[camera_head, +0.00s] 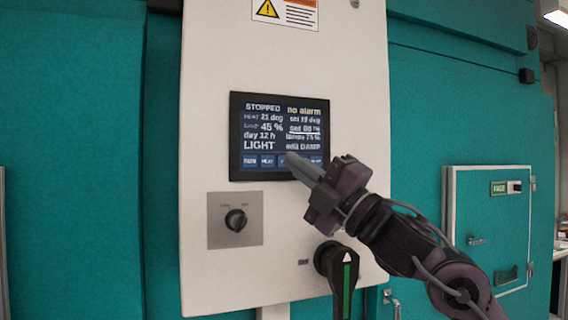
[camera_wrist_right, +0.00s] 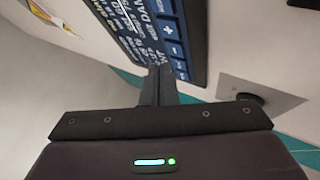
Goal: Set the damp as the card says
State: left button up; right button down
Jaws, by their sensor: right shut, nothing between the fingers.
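The control screen (camera_head: 262,128) is set in a white panel. A row of blue buttons (camera_head: 267,161) runs along the bottom. My right gripper (camera_head: 290,157) is shut and empty, its fingertips over the right part of that row; I cannot tell whether they touch. In the right wrist view the fingers (camera_wrist_right: 157,84) point at the screen beside the plus and minus buttons (camera_wrist_right: 173,42). No card shows.
Below the screen are a small selector knob (camera_head: 236,220) on a grey plate and a large black handle with a green stripe (camera_head: 345,275). A warning label (camera_head: 285,12) is above.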

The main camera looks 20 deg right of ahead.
jog(key=s+b, duration=0.1)
jog(key=s, duration=0.3)
jog(key=shift+s+d, duration=0.1)
jog(key=shift+s, duration=0.2)
dwell(2.1)
